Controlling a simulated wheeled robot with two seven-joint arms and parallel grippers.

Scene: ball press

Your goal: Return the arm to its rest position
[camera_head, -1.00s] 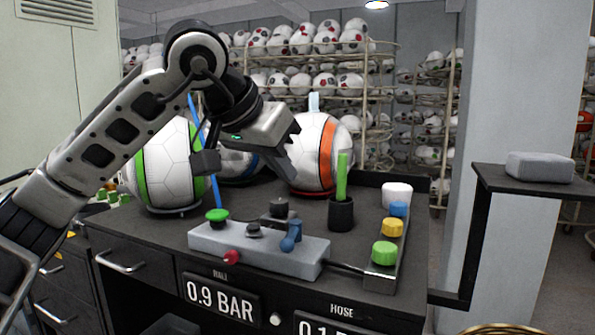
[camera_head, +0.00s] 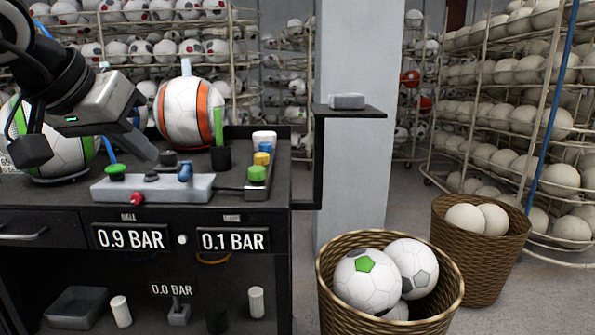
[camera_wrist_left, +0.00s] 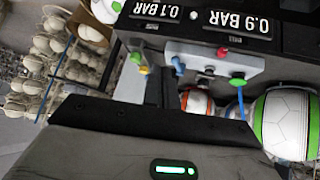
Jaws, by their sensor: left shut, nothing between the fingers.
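My left gripper (camera_head: 148,150) comes in from the left in the head view and hangs over the bench, above the grey control box (camera_head: 150,187). It is shut with nothing in it and looks apart from the box. In the left wrist view the control box (camera_wrist_left: 200,58) with its knobs lies beyond the gripper. A green-striped ball (camera_head: 50,150) stands partly behind my left arm; it also shows in the left wrist view (camera_wrist_left: 285,125). An orange-striped ball (camera_head: 182,112) stands farther back. My right gripper is not in view.
The black bench (camera_head: 265,205) carries colored buttons (camera_head: 258,174) and a cup with a green stick (camera_head: 220,158). A small shelf (camera_head: 350,111) juts out to its right. Two wicker baskets (camera_head: 335,300) with balls stand on the floor at right. Ball racks (camera_head: 500,160) line the back.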

